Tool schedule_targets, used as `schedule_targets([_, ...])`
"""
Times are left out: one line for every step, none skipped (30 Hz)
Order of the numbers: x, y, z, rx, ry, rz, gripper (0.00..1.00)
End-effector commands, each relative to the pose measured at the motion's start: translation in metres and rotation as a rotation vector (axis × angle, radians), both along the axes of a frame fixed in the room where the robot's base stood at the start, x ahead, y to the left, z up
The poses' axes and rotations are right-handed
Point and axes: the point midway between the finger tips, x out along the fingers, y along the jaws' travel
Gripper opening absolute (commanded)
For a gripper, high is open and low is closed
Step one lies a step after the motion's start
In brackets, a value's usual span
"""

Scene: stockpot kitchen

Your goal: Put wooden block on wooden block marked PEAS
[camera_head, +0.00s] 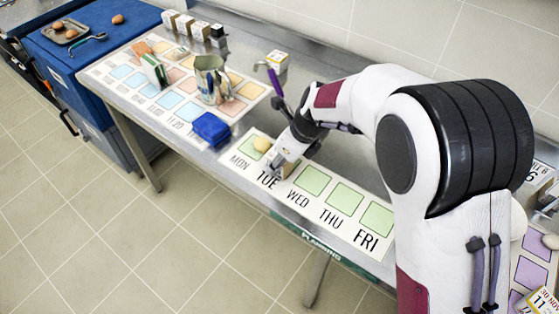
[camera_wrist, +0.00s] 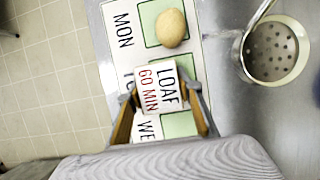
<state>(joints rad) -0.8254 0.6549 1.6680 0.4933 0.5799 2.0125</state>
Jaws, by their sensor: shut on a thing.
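My gripper (camera_wrist: 162,108) is shut on a white-faced block (camera_wrist: 158,86) lettered LOAF 60 MIN, with one finger on each side of it. In the head view my gripper (camera_head: 283,168) is low over the TUE part of the weekday mat (camera_head: 234,184), and the block is mostly hidden there. Whether it touches the mat I cannot tell. Several small blocks with pale faces (camera_head: 185,26) stand in a row at the table's far left end.
A round tan bun (camera_wrist: 172,27) lies on the MON square, close to the held block. A perforated metal skimmer (camera_wrist: 271,52) is to the right in the wrist view. A blue object (camera_head: 211,128) and metal jug (camera_head: 210,78) stand left of the mat. THU and FRI squares are clear.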

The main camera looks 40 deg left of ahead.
Motion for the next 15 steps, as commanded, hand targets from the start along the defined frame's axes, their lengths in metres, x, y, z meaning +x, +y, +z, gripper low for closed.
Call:
schedule_targets([0.000, 0.000, 0.000, 0.000, 0.000, 0.000, 0.08])
schedule_targets([0.000, 0.000, 0.001, 0.001, 0.000, 0.000, 0.08])
schedule_targets([0.000, 0.000, 0.001, 0.001, -0.001, 0.000, 0.08])
schedule_targets([0.000, 0.000, 0.002, 0.001, -0.001, 0.000, 0.08])
schedule_targets([0.000, 0.000, 0.003, 0.001, -0.001, 0.000, 0.08])
schedule_targets([0.000, 0.001, 0.005, 0.002, -0.001, 0.000, 0.08])
schedule_targets([0.000, 0.001, 0.007, 0.002, -0.002, 0.000, 0.08])
schedule_targets([0.000, 0.001, 0.009, 0.003, -0.002, 0.000, 0.08])
schedule_targets([0.000, 0.001, 0.012, 0.003, -0.003, 0.001, 0.08])
schedule_targets([0.000, 0.001, 0.015, 0.002, -0.002, 0.001, 0.08])
schedule_targets([0.000, 0.001, 0.018, 0.002, -0.002, 0.001, 0.08])
schedule_targets([0.000, 0.000, 0.022, 0.002, -0.002, 0.000, 0.08])
schedule_targets([0.001, 0.001, 0.026, 0.003, -0.002, 0.000, 0.08])
schedule_targets([0.001, 0.001, 0.031, 0.003, -0.003, 0.001, 0.08])
schedule_targets([0.001, 0.001, 0.036, 0.004, -0.003, 0.001, 0.08])
